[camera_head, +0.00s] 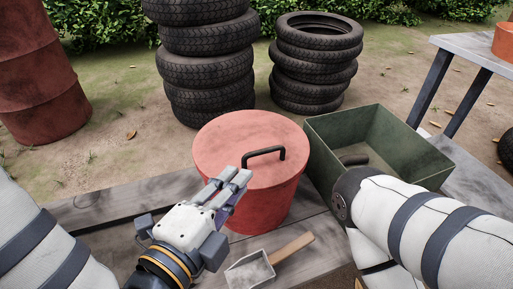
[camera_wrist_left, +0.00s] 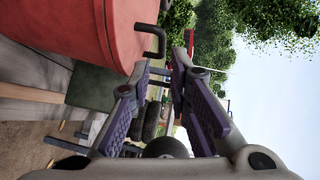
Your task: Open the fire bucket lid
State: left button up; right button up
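The red fire bucket (camera_head: 262,205) stands on the wooden deck, with its round red lid (camera_head: 225,143) lying flat on top. A black bar handle (camera_head: 264,152) rises from the lid. My left gripper (camera_head: 235,180) is over the near edge of the lid, a little short of the handle. In the left wrist view its purple-padded fingers (camera_wrist_left: 162,67) are apart with nothing between them. The handle (camera_wrist_left: 154,42) shows there just beyond the fingertips, and the bucket's red side (camera_wrist_left: 75,35) is at upper left. My right gripper is out of view; only the right arm shows.
A green open bin (camera_head: 415,165) stands right of the bucket, partly behind my right arm. A wooden-handled scoop (camera_head: 250,270) lies in front. Tyre stacks (camera_head: 205,70) (camera_head: 313,65) stand behind, a rusty drum (camera_head: 40,75) at left and a grey table (camera_head: 475,48) at right.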

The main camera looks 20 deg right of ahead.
aim_at(263, 153)
pick_arm(q)
jog(key=x, duration=0.5)
jog(key=b+x, duration=0.1)
jog(key=x, duration=0.5)
jog(key=shift+d+r+b, duration=0.2)
jog(key=shift+d+b, duration=0.05)
jog(key=shift+b, duration=0.05)
jog(key=shift+c, duration=0.4)
grip_shut()
